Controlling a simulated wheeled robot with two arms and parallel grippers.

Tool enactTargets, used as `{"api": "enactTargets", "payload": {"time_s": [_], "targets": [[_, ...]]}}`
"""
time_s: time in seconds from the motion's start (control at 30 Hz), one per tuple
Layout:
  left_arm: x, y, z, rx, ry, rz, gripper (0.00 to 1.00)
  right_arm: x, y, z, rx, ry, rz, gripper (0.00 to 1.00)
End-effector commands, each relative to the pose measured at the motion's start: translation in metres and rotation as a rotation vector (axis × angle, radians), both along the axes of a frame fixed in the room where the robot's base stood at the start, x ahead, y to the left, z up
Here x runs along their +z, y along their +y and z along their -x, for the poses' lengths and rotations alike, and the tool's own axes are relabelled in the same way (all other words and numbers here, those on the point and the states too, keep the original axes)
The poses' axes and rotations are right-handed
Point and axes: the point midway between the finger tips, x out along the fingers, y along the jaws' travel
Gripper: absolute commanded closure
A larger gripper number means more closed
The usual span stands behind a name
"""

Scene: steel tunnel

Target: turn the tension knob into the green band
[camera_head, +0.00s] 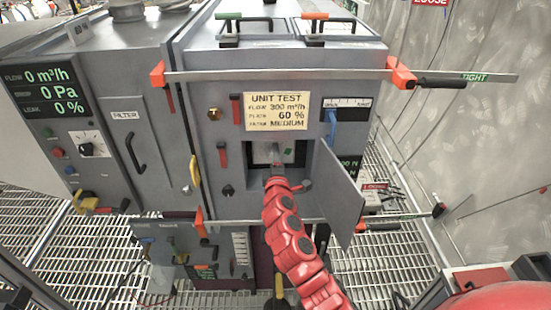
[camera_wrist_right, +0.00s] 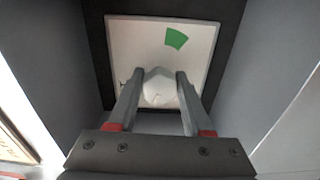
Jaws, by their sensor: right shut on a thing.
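The tension knob (camera_wrist_right: 160,88) is a pale, faceted knob on a white square dial plate (camera_wrist_right: 135,45) at the back of a recess. The green band (camera_wrist_right: 176,38) is a short wedge on the plate, above and slightly right of the knob. My right gripper (camera_wrist_right: 160,92) is shut on the knob, one finger on each side. In the head view the red right arm reaches into the open recess, and the right gripper (camera_head: 275,158) hides most of the knob. The knob's pointer direction cannot be made out. My left gripper is not in view.
The recess walls (camera_wrist_right: 235,85) stand close on both sides. An open grey door (camera_head: 340,195) hangs right of my arm. A clamp bar with orange ends (camera_head: 280,75) crosses above, and another bar (camera_head: 350,222) runs below. A unit test label (camera_head: 277,111) sits above the recess.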

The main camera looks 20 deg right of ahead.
Motion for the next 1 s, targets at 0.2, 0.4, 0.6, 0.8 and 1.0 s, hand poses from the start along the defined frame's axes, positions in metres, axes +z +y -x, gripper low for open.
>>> {"api": "enactTargets", "payload": {"time_s": [0.2,0.4,0.6,0.8,1.0], "targets": [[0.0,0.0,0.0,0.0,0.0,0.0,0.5,-0.001,-0.001,0.0,-0.001,0.001,-0.002,1.0],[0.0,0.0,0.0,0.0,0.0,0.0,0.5,-0.001,-0.001,0.0,-0.001,0.001,-0.002,0.41],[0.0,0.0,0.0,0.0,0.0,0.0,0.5,-0.001,0.0,0.0,0.0,0.0,-0.002,0.2],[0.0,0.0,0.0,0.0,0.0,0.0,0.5,-0.001,0.0,0.0,0.0,0.001,-0.001,0.2],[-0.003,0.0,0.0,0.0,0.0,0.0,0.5,-0.001,0.004,0.013,0.004,-0.002,0.001,0.2]]}}
